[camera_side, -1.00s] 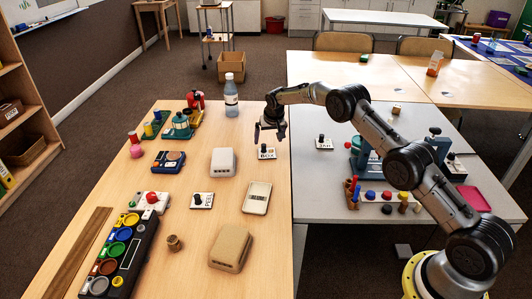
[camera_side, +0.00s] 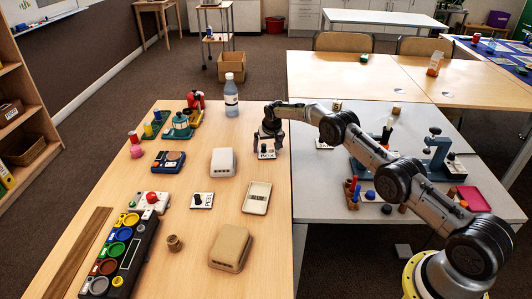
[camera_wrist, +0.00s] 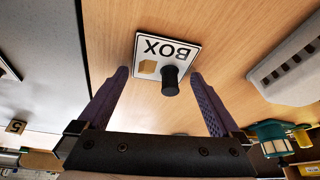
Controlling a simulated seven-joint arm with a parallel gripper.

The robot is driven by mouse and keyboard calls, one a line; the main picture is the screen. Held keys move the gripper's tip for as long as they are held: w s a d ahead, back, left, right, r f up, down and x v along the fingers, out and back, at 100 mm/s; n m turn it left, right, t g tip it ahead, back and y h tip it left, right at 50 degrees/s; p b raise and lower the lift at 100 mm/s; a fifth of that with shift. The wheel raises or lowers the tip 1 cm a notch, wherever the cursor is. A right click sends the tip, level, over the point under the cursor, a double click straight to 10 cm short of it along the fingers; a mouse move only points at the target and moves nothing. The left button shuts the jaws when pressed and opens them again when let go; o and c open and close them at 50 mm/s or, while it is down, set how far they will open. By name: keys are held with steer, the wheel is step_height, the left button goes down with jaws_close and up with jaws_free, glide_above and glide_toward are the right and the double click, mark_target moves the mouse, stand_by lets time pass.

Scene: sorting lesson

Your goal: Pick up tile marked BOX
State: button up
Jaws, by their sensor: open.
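The BOX tile (camera_side: 266,156) is a white square with black letters, a small box picture and a black knob. It lies on the wooden table near its right edge. In the wrist view the tile (camera_wrist: 160,48) shows upside down, with its knob between and slightly beyond the fingertips. My gripper (camera_side: 267,146) is above the tile in the side view, its fingers partly hiding the knob. In the wrist view my gripper (camera_wrist: 158,76) is open, with one purple finger on each side and nothing held.
A PEN tile (camera_side: 202,200), a white box-shaped device (camera_side: 223,162) and a calculator-like device (camera_side: 257,197) lie to the left and front on the wooden table. A water bottle (camera_side: 231,96) stands behind. The grey table (camera_side: 330,235) adjoins on the right.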

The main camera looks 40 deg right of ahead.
steer(key=c, duration=1)
